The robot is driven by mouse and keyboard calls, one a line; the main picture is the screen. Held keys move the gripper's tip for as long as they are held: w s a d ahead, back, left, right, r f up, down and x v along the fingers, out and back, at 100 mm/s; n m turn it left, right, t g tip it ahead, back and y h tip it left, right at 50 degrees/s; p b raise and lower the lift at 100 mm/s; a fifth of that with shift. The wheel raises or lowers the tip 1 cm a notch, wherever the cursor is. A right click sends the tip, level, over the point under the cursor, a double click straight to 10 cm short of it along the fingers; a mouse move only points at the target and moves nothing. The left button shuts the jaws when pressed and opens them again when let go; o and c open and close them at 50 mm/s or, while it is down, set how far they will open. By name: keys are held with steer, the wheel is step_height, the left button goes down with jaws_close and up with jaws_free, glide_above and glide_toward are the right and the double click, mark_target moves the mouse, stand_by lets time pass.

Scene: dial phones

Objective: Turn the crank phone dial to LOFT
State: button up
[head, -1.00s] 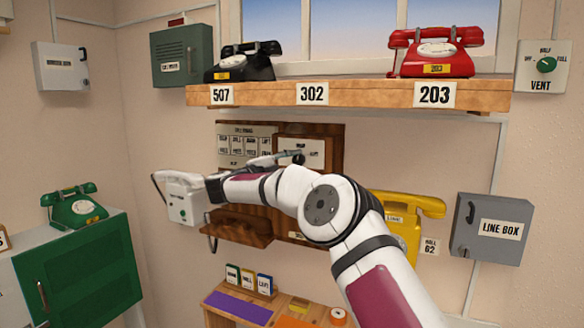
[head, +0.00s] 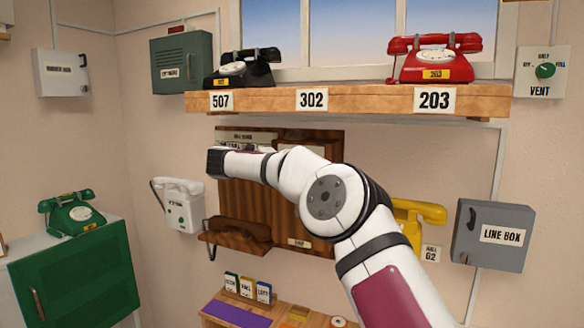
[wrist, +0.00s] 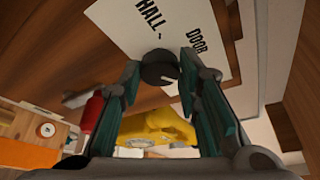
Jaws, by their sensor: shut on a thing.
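The crank phone (head: 283,208) is a dark wooden wall panel under the shelf in the head view, with a brown ledge at its lower left. My forearm hides much of its top. In the wrist view a white dial plate (wrist: 196,28) shows the words HALL and DOOR. LOFT is not readable there. A dark round dial knob (wrist: 156,70) sits at the plate's edge, between my fingertips. My gripper (wrist: 162,76) is closed around this knob. In the head view my gripper is mostly hidden behind my arm.
A yellow phone (head: 421,212) hangs right of the panel, and a white wall phone (head: 183,207) hangs left. A wooden shelf (head: 380,101) with black and red phones runs above. A low table (head: 238,313) with small cards stands below. A grey line box (head: 494,236) is at right.

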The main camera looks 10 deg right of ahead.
steer(key=shift+m, duration=0.4)
steer(key=o, duration=1.1)
steer(key=shift+o, duration=0.2)
steer(key=shift+a, duration=0.1)
steer(key=v, duration=1.1)
steer(key=shift+s+a+r, duration=0.2)
steer(key=shift+s+r, duration=0.05)
steer(key=shift+s, duration=0.15)
steer(key=shift+a, duration=0.1)
